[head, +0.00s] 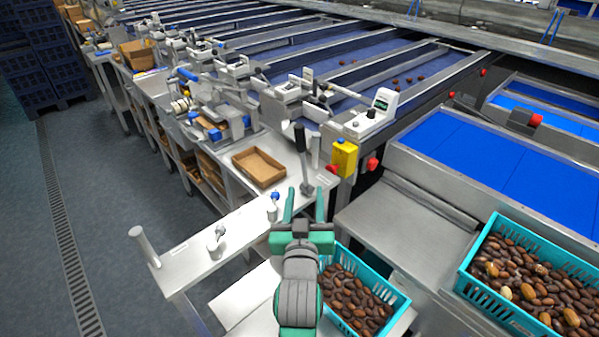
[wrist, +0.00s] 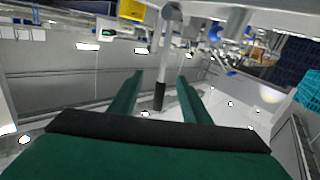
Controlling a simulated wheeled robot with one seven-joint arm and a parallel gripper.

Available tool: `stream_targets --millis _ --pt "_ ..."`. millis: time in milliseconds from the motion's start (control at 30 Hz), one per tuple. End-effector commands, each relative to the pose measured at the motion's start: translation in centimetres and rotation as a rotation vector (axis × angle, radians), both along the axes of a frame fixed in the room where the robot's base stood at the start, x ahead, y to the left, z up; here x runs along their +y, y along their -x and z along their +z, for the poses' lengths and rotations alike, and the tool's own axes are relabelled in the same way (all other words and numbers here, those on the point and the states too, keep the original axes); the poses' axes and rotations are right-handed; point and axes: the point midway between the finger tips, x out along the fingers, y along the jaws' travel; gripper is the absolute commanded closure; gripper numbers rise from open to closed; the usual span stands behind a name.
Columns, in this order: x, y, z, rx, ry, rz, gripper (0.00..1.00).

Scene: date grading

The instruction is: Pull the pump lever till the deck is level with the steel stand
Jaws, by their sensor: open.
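The pump lever (head: 302,150) has a black grip on a grey shaft and stands near upright at the end of a pale bench, just beyond my gripper in the head view. In the wrist view the lever (wrist: 160,75) shows between my two green fingers, with a gap on each side. My gripper (head: 305,205) is open and empty; it also shows in the wrist view (wrist: 160,78). I cannot tell whether the grip is between the fingertips or beyond them. A grey steel surface (head: 395,212) lies to the right. I cannot make out the deck for certain; my arm covers part of that area.
A teal crate of dates (head: 397,306) is right of my arm, and a second crate (head: 465,283) stands farther right. A cardboard tray (head: 258,167) lies on the bench left of the lever. A yellow switch box (head: 344,158) is close to its right. Floor is clear at left.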

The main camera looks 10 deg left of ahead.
Motion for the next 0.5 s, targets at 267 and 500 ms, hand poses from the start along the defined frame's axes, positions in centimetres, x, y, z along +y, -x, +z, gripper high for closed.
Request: stream_targets --millis 267,500 --pt "1.6 -1.6 5.3 -0.023 -0.004 0.016 0.57" --pt "2.0 -2.7 6.0 -0.023 -0.004 0.018 0.57"
